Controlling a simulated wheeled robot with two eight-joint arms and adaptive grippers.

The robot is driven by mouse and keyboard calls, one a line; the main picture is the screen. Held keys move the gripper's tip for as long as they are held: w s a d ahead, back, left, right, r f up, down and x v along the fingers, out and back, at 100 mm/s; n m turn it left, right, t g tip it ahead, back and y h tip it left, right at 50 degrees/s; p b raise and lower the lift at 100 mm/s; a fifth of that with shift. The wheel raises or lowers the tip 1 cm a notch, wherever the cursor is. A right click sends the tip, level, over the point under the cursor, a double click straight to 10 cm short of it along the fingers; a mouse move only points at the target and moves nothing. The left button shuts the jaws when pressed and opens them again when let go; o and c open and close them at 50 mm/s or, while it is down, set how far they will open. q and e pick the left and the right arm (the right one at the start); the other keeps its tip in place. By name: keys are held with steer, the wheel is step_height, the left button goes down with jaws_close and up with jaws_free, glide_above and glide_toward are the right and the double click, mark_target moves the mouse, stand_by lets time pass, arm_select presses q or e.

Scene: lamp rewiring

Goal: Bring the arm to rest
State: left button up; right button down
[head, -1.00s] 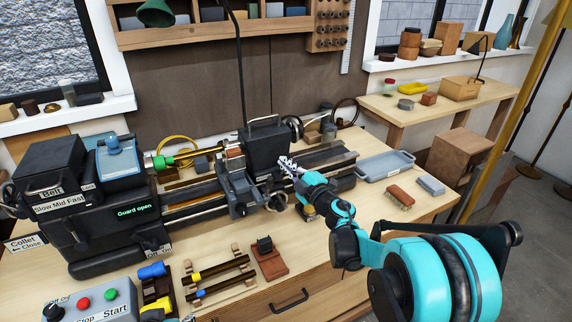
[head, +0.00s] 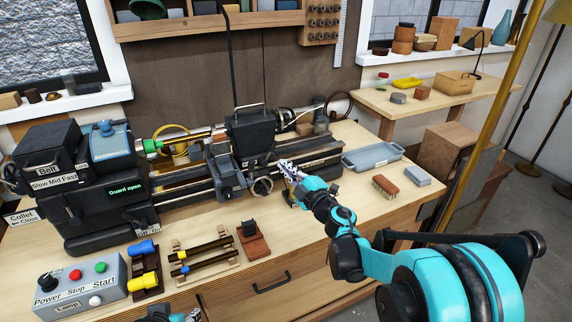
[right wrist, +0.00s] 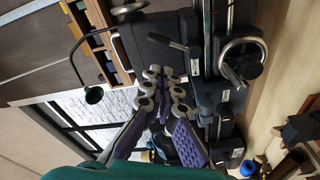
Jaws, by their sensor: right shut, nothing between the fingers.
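My right arm, teal and black, comes in from the lower right of the head view. Its right gripper (head: 286,167) is shut and empty, in front of the lathe's right part, near a handwheel (head: 262,186). Whether it touches the lathe (head: 122,192) cannot be told, but no contact shows. In the right wrist view the purple-padded fingers (right wrist: 166,88) are together with nothing between them, and dark lathe parts lie behind. Only a small teal and black piece of my left arm shows at the bottom edge of the head view; its gripper cannot be made out.
A grey tray (head: 372,157), a brush (head: 385,186) and a grey block (head: 417,176) lie right of the gripper. A brass pole (head: 497,108) stands at the right. A control box (head: 80,283) and rods on a rack (head: 203,250) lie at the front left. A side table (head: 443,96) stands behind.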

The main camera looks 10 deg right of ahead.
steer(key=s+d+r+m+t+h, duration=0.2)
steer(key=s+d+r+m+h, duration=0.35)
steer(key=d+m+h, duration=0.2)
steer(key=s+d+f+m+g+h, duration=0.2)
steer(key=s+d+m+g+h, duration=0.1)
steer(key=s+d+m, duration=0.25)
steer(key=s+a+f+m+g+y, duration=0.1)
steer(key=s+a+f+m+g, duration=0.1)
steer(key=s+f, duration=0.6)
steer(key=s+a+f+m+g+y, duration=0.2)
steer(key=s+a+f+g, duration=0.2)
steer(key=s, duration=1.2)
step_height(320, 180, down, 4)
steer(key=g, duration=0.3)
steer(key=shift+m, duration=0.4)
